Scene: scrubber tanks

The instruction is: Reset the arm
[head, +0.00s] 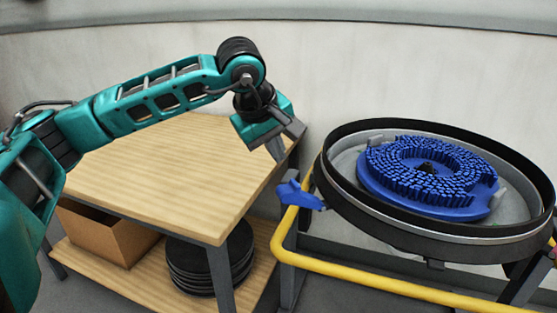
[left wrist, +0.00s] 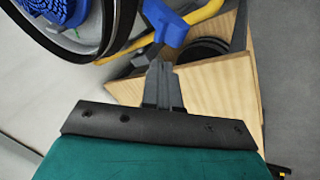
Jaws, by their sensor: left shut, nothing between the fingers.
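My left arm reaches in from the left in the head view, over the wooden table. My left gripper (head: 285,145) is shut and empty, in the air near the table's right edge, left of the round tank. In the left wrist view its fingers (left wrist: 160,82) are together with nothing between them. My right gripper is not clearly in view; only a small dark and red part shows at the right edge of the head view.
A round tank (head: 340,195) with a blue brush disc (head: 430,172) stands at right on a yellow-railed frame. A blue clamp (head: 298,195) sits on the rail. The wooden table (head: 180,185) is bare on top. A cardboard box (head: 105,235) and black discs (head: 205,262) lie on its lower shelf.

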